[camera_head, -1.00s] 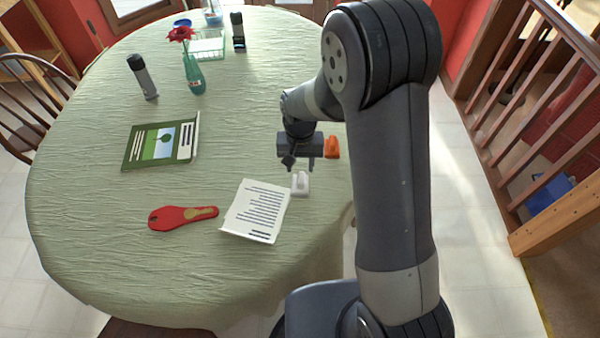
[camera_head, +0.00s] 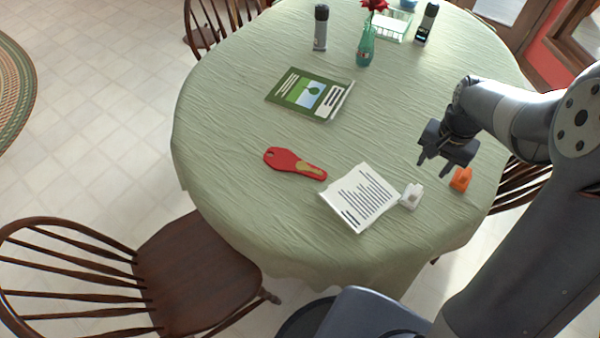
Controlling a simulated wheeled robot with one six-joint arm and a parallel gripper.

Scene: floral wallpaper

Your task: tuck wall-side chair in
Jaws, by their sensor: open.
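Three brown wooden spindle-back chairs show around the oval table (camera_head: 235,130) with a pale green cloth. The near-left chair (camera_head: 195,275) stands out from the table, with its seat's front edge close to the cloth and its back at the left. A far-left chair (camera_head: 208,25) is cut by the top edge. A right-hand chair (camera_head: 522,185) is partly hidden behind my arm and the table. I cannot tell which one is wall-side. My gripper (camera_head: 434,165) is open and empty above the table's right part, apart from every chair.
On the table are a red spoon rest (camera_head: 294,163), a printed sheet (camera_head: 361,198), a white clip (camera_head: 411,195), an orange item (camera_head: 461,179), a book (camera_head: 310,94) and a flower vase (camera_head: 365,47). Tiled floor (camera_head: 100,130) at left is open.

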